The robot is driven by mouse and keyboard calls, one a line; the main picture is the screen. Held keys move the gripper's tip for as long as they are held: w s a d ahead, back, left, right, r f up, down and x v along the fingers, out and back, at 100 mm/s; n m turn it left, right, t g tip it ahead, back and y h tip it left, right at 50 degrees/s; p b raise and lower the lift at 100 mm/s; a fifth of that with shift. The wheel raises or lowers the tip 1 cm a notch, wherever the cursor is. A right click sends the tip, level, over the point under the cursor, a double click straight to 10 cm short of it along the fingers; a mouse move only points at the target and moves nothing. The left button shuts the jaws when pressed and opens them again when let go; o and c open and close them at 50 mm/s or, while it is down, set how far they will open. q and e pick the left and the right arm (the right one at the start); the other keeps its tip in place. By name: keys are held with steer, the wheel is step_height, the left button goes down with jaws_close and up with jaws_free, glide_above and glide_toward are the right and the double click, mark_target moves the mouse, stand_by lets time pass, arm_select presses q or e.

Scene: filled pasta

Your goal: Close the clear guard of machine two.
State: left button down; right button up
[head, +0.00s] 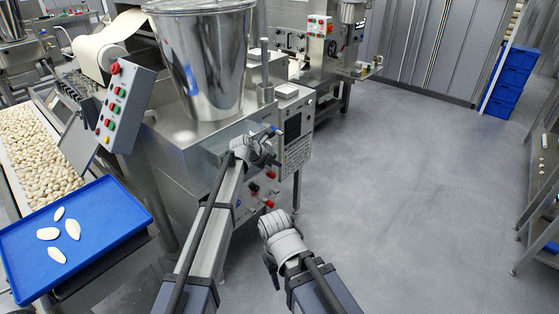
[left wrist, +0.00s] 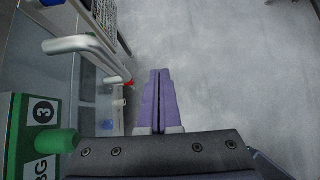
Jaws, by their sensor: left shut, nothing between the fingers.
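A steel machine (head: 170,150) with a large hopper (head: 205,60) stands left of centre in the head view. I cannot make out its clear guard with certainty, nor a number two on any machine. My left gripper (head: 272,132) is in front of the machine's near right side, by its dark screen (head: 292,128). In the left wrist view its purple fingers (left wrist: 160,73) are shut and empty, with grey floor beyond them. A bent metal handle (left wrist: 85,50) is left of the fingers, apart from them. My right gripper (head: 272,268) is lower, over open floor; its fingers are unclear.
A green label with a 3 (left wrist: 42,110) and a green knob (left wrist: 58,141) are close on the left. A blue tray (head: 100,225) with several pasta pieces juts out at lower left. Another machine (head: 320,45) stands behind. Blue crates (head: 512,80) are far right. The floor (head: 420,190) is clear.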

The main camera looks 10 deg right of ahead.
arm_select(q)
steer(key=s+d+r+p, duration=0.1)
steer(key=s+r+p, duration=0.5)
steer(key=r, duration=0.1)
steer(key=shift+s+d+p, duration=0.15)
steer(key=shift+s+p, duration=0.15)
steer(key=shift+s, duration=0.1)
steer(key=s+a+f+m+g+y, duration=0.3)
steer(key=s+a+m, duration=1)
steer(key=s, duration=0.2)
steer(key=s+a+f+m+g+y, duration=0.2)
steer(key=s+a+f+m+y, duration=0.15)
steer(key=s+a+m, duration=1.15)
steer(key=s+d+m+g+y, duration=0.1)
steer(key=s+d, duration=0.5)
steer(key=d, duration=0.7)
steer(key=shift+r+m, duration=0.15)
steer(key=shift+m, duration=0.55)
steer(key=shift+s+d, duration=0.1)
